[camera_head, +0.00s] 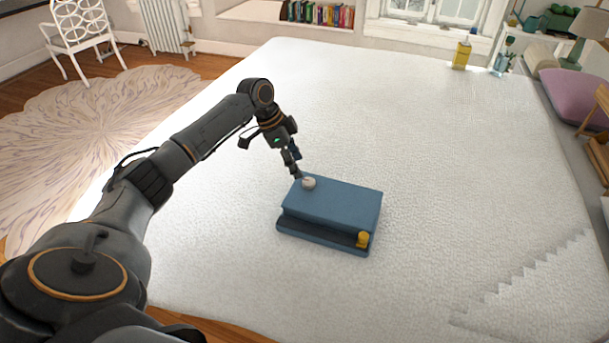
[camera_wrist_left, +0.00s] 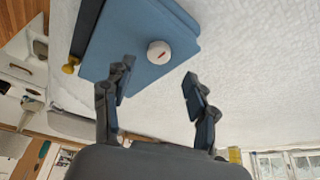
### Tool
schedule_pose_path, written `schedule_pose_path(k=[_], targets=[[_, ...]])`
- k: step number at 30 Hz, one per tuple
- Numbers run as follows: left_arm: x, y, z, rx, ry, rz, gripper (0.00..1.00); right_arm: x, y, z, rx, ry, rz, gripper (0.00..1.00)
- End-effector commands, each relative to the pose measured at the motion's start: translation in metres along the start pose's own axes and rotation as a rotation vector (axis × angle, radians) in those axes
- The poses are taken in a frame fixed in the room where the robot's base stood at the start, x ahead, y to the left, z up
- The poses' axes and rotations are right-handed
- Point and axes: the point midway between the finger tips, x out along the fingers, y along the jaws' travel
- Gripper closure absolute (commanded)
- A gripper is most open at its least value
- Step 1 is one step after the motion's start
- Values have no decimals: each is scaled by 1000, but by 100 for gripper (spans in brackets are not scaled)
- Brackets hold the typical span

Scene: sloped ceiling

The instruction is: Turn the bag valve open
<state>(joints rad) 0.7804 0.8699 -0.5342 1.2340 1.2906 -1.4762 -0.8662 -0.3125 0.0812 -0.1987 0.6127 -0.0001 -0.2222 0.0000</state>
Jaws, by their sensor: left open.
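A blue bag-like block (camera_head: 335,203) lies on the white surface, and it also shows in the left wrist view (camera_wrist_left: 125,40). A round white valve knob (camera_head: 308,183) sits on its top near the far left corner; in the left wrist view the knob (camera_wrist_left: 158,52) bears a short red mark. My left gripper (camera_head: 294,172) is just beside the knob in the head view. In the left wrist view its two fingers (camera_wrist_left: 160,82) are spread apart, with the knob beyond the tips and roughly between them. Nothing is between the fingers. My right gripper is not in view.
A yellow knob (camera_head: 362,240) sits at the block's near right corner. The wide white surface (camera_head: 430,130) around the block is clear. A yellow container (camera_head: 461,55) stands at the far edge, and a purple cushion (camera_head: 568,95) lies at the right.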

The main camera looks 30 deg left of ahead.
Motion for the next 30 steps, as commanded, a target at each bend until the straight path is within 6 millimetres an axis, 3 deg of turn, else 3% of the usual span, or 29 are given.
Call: schedule_pose_path(k=[3,9,22,30], targets=[[25,1,0,-1,0,3,43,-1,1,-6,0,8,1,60],[52,0,0,-1,0,1,43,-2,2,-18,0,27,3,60],[61,0,0,1,0,-1,43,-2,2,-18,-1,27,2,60],[61,0,0,0,0,-1,97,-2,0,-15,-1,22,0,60]])
